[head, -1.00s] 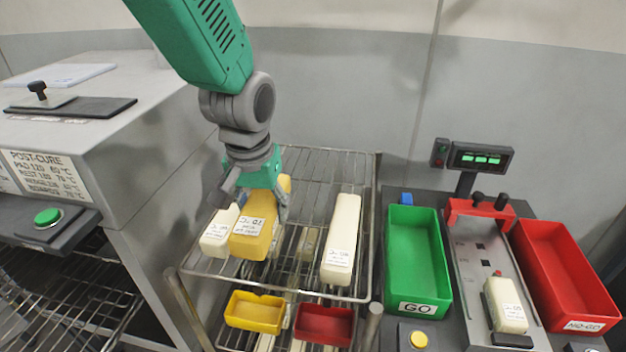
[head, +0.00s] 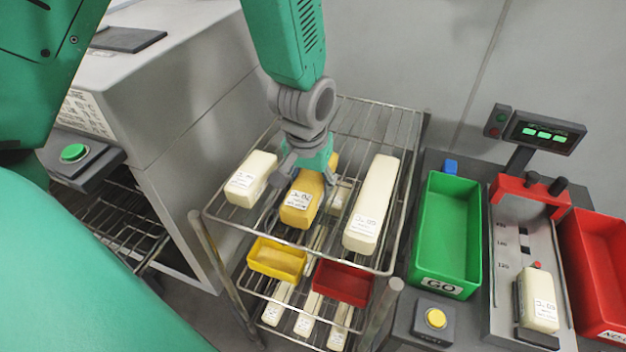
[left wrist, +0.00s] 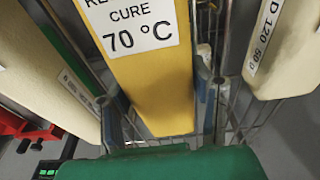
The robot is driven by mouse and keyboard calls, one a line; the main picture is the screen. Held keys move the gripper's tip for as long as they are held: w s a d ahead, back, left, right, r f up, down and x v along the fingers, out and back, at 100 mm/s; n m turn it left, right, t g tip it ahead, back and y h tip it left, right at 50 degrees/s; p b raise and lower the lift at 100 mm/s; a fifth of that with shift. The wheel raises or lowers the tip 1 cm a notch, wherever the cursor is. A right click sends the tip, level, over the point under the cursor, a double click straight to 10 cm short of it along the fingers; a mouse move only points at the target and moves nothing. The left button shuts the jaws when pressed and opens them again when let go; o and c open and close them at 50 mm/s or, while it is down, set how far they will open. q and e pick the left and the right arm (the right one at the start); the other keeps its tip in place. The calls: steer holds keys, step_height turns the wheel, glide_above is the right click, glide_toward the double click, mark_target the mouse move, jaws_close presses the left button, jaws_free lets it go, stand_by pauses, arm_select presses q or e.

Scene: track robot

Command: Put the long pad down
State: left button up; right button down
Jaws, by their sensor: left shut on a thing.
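The yellow pad (head: 300,203) with a white label is between the fingers of my left gripper (head: 304,187), which is shut on it. The pad is at the top shelf of the wire rack (head: 375,130); I cannot tell whether its underside touches the wires. The left wrist view shows the yellow pad (left wrist: 158,95) close up, its label reading 70 °C, with a finger on each side. A shorter cream pad (head: 251,178) lies to its left and a long cream pad (head: 371,205) to its right. Another pale pad (head: 339,198) is partly hidden just right of the gripper.
A yellow bin (head: 277,260) and a red bin (head: 342,283) sit below the top shelf, with more pads lower down. The green GO tray (head: 447,225), the gauge with a cream pad (head: 539,300) and a red tray (head: 598,260) stand right. The top shelf's back is clear.

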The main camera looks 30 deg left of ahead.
mark_target(309, 181)
arm_select(q)
steer(key=shift+w+d+f, duration=0.1)
steer(key=shift+d+f, duration=0.05)
steer(key=shift+f, duration=0.05)
steer(key=o, duration=1.2)
steer(key=shift+c, duration=0.2)
steer(key=shift+r, duration=0.1)
steer(key=shift+r, duration=0.3)
steer(key=r, duration=0.3)
steer(key=s+r, duration=0.1)
steer(key=r, duration=0.7)
steer(key=shift+s+d+r, duration=0.15)
steer(key=shift+s+r, duration=0.05)
steer(key=shift+s, duration=0.2)
